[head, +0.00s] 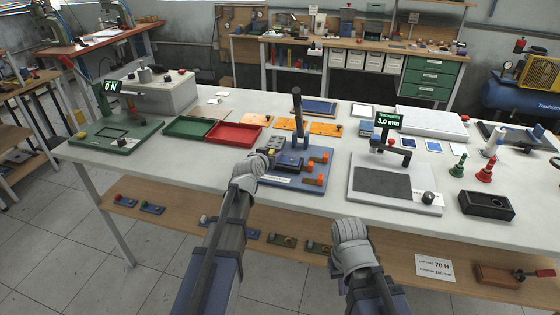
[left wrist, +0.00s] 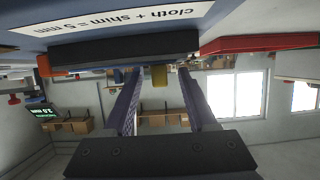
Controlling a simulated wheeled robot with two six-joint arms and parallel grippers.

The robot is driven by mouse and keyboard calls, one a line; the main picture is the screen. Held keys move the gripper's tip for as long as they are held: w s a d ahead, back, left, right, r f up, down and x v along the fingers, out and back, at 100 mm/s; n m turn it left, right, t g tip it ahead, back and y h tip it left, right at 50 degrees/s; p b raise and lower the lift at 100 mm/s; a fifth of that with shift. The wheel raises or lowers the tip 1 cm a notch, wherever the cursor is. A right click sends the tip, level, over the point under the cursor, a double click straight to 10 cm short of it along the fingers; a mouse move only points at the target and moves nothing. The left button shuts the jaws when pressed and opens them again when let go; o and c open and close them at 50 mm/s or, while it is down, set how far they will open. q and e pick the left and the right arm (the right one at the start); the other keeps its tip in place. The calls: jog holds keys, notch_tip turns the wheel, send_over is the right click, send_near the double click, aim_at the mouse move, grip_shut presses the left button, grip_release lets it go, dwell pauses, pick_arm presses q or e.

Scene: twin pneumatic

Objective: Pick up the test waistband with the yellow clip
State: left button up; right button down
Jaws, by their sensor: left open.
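In the left wrist view, which is upside down, a yellow piece (left wrist: 159,75) shows between the fingertips of my left gripper (left wrist: 160,78). The fingers are apart, and I cannot tell whether they touch it. In the head view my left gripper (head: 268,157) is at the left front edge of the blue fixture (head: 310,163), and a small yellow spot (head: 271,152) shows there. I cannot make out a waistband on the yellow piece. My right gripper (head: 350,232) is low in front of the table's front edge, its fingers hidden.
Red (head: 234,135) and green (head: 188,129) trays lie behind left. Orange pieces (head: 325,129) lie behind the fixture. A gauge reading 3.0 mm (head: 388,121) stands to the right.

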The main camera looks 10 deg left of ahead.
pick_arm(q)
grip_shut()
dwell(0.3)
dwell(0.4)
notch_tip(320, 180, up, 10)
jog(key=p, duration=1)
jog(key=shift+r, duration=0.1)
